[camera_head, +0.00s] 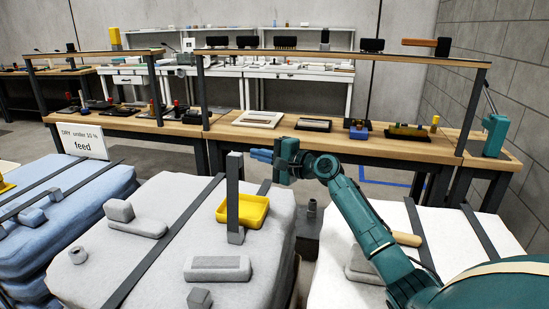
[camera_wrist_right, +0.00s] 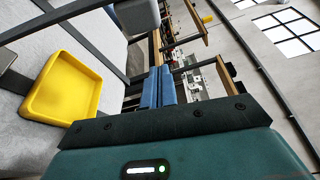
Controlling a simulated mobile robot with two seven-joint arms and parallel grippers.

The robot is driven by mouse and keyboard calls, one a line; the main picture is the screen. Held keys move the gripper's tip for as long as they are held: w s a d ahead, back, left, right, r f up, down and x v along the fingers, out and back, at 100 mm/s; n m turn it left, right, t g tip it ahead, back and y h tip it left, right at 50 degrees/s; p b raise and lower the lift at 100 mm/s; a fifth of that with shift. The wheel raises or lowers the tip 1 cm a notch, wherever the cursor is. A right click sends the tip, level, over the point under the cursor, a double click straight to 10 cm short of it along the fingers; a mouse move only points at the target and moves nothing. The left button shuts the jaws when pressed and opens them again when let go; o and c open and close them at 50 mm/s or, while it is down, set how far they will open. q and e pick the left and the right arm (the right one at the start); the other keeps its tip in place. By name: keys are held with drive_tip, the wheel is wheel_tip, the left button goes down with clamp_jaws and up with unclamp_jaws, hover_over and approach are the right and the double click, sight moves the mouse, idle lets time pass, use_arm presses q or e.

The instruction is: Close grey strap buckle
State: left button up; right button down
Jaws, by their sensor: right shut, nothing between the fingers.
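A dark grey strap (camera_head: 232,195) stands upright from the middle light-grey sack (camera_head: 150,275), with a grey block (camera_head: 236,237) at its foot. I cannot tell for sure whether this is the grey strap buckle, but its upper end stands free in the air. My right gripper (camera_head: 262,156) is just right of the strap's top, with its blue fingers shut and empty. The shut fingers also show in the right wrist view (camera_wrist_right: 157,88), beside a grey block (camera_wrist_right: 136,15) at the top edge. My left gripper is not in view.
A yellow tray (camera_head: 243,211) lies on the middle sack behind the strap's foot. Grey parts (camera_head: 217,268) lie on the same sack. A blue sack (camera_head: 75,215) is at left, a white sack (camera_head: 340,285) at right. A wooden bench (camera_head: 290,140) stands behind.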

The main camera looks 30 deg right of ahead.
use_arm(q)
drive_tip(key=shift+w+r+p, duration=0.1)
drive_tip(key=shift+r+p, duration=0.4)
drive_tip(key=shift+p, duration=0.35)
use_arm(e)
drive_tip(key=a, duration=0.2)
drive_tip(key=s+a, duration=0.1)
drive_tip(key=shift+a+r, duration=0.3)
